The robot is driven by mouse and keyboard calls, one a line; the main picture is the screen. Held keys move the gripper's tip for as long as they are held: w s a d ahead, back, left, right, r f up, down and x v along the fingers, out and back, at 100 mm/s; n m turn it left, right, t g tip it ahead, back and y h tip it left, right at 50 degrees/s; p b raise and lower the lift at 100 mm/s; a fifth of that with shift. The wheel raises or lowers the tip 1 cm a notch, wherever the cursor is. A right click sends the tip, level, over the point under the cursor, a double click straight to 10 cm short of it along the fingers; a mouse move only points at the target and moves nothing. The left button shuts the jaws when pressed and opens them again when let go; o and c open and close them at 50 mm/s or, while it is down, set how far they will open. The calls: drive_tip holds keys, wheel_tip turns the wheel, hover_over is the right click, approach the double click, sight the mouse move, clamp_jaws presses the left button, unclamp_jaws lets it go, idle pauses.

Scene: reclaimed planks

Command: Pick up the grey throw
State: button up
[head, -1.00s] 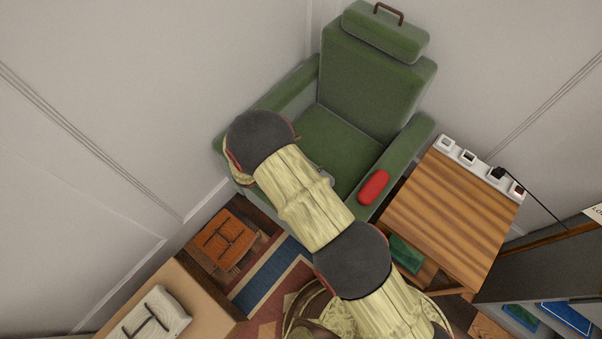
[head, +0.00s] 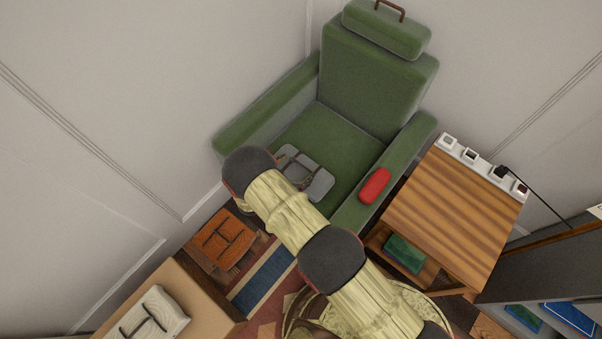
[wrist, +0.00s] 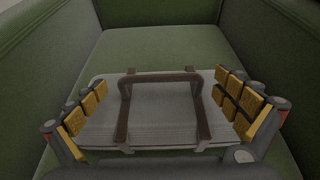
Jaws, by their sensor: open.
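The grey throw (head: 311,176) lies folded on the green seat of the armchair (head: 325,130). Brown straps and a raised brown handle cross it. In the wrist view the throw (wrist: 165,112) fills the middle, its handle facing me. My gripper (wrist: 162,98) is open, with a yellow-padded finger at each side of the throw and the handle between them. I cannot tell whether the pads touch the throw. In the head view my arm covers the throw's near left part, and my fingers cannot be made out.
A red object (head: 375,186) lies on the chair's right armrest. A wooden side table (head: 452,215) with a white strip stands at right. A strapped orange bundle (head: 220,238) is at lower left, and a strapped white bundle (head: 155,313) lies on a tan surface (head: 195,285).

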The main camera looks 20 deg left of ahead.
drive_tip(key=shift+x, duration=1.2)
drive_tip(key=shift+c, duration=0.3)
drive_tip(key=c, duration=1.8)
